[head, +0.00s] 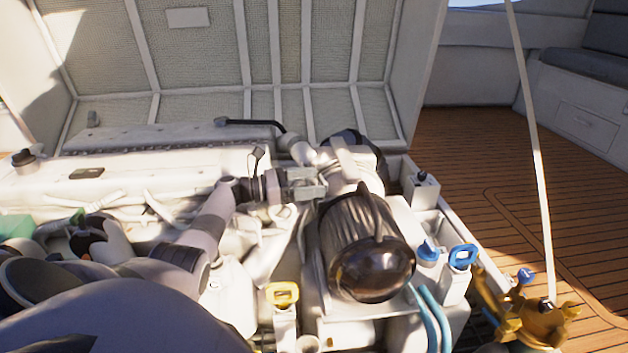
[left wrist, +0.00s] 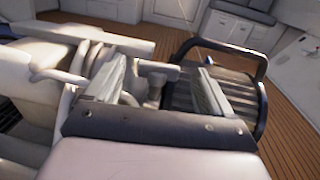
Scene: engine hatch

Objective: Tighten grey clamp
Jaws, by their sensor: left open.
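My left gripper (head: 312,182) reaches in from the left over the engine, beside the black ribbed cylinder (head: 365,250). Its two grey fingers are apart in the left wrist view (left wrist: 160,72). A small grey upright piece (left wrist: 156,86) shows between the fingers there, with room on both sides. It may be the grey clamp, but I cannot tell for certain. In the head view the gripper hides this spot. My right gripper is not in view.
The raised hatch lid (head: 210,55) stands behind the engine. A yellow handle (head: 283,294) and a blue handle (head: 463,256) stand near the front. A pale pole (head: 537,150) rises at the right from a brass-coloured fitting (head: 540,322). Wooden deck (head: 470,150) lies free beyond.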

